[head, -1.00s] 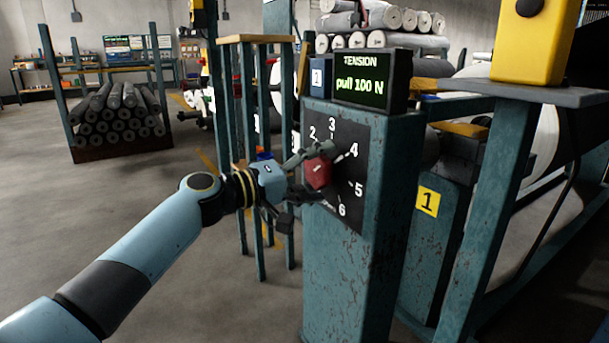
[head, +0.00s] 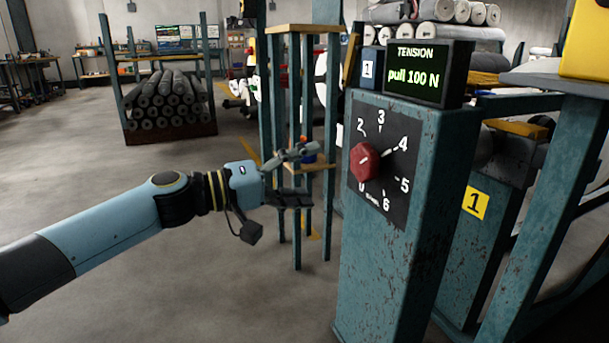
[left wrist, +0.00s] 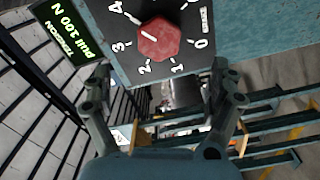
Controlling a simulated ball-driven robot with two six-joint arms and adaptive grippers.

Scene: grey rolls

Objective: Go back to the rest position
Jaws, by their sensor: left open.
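My left gripper (head: 308,176) is open and empty, in the air to the left of the tension post, apart from the knob. The red knob (head: 364,161) sits on a black dial plate (head: 400,137) numbered 0 to 6 on the post's face. In the left wrist view the knob (left wrist: 158,40) is above and beyond the spread fingers (left wrist: 163,78), with nothing between them. My right gripper is not in view.
The teal post (head: 395,265) stands close on the right. A tall narrow stand (head: 303,28) with wooden shelves is just behind my left gripper. A rack of grey rolls (head: 170,105) stands farther back left. The floor (head: 90,170) at left is open.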

